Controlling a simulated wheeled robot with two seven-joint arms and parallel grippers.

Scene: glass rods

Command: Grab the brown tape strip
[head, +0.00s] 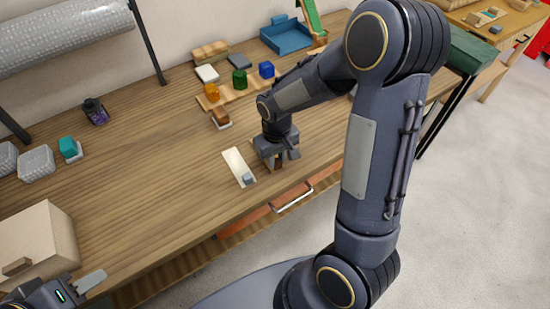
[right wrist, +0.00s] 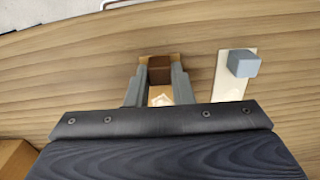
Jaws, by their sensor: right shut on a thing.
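My right gripper (head: 278,160) is low over the front part of the wooden table. In the right wrist view its two fingers (right wrist: 158,85) are shut on a small brown piece (right wrist: 160,73), which looks like the brown tape strip. The piece has a darker brown middle and tan ends, and a pale patch shows between the fingers nearer the palm. In the head view the gripper hides most of it. My left gripper (head: 82,287) is at the bottom left corner, partly cut off by the frame; only one finger shows clearly.
A white strip (head: 236,160) with a blue-grey cube (head: 248,179) lies just left of my right gripper. Coloured pieces (head: 239,80) and a blue tray (head: 287,35) stand behind. A beige box (head: 38,245) is at the front left.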

